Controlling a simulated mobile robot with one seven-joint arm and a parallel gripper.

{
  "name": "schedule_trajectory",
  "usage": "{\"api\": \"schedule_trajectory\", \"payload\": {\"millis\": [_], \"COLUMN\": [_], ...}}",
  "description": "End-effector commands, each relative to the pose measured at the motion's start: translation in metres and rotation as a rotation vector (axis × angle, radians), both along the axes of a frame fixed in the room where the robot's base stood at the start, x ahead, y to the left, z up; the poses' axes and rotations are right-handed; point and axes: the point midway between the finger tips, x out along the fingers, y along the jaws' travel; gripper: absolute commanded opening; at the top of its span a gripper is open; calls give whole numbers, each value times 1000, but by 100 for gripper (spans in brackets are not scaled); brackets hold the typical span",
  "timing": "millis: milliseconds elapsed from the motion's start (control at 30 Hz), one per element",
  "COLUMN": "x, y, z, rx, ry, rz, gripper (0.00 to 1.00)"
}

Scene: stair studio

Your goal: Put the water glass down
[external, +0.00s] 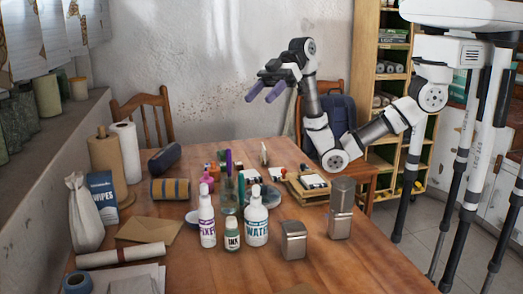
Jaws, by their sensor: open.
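My gripper (260,97) is raised well above the far side of the wooden table, at the upper middle of the external view. Its two purple fingers are apart, with nothing between them. A greenish, see-through vessel (229,196) stands mid-table behind the bottles and may be the water glass. Tall thin items show at it, and the bottles partly hide its lower part. I cannot tell how full it is. A white bottle with a WATER label (257,222) stands in front of it, to the right. My gripper is far above both and touches neither.
Two metal tins (341,207) (293,240) stand at the right front. A PIXEL-like labelled bottle (207,220) and an INK bottle (232,234) stand mid-table. Paper rolls (127,160) and a wipes pack (103,197) crowd the left. Bare tabletop (375,262) shows at the right front.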

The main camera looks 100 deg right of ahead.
Motion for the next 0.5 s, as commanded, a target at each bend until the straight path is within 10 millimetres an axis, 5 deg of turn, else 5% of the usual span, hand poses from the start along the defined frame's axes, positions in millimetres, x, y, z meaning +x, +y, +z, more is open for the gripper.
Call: {"api": "schedule_trajectory", "payload": {"millis": [167, 500], "x": [-42, -40], "y": [-72, -69], "z": [1, -114], "rx": [-78, -77], "ry": [-181, -168], "rz": [-163, -152], "gripper": [57, 57]}}
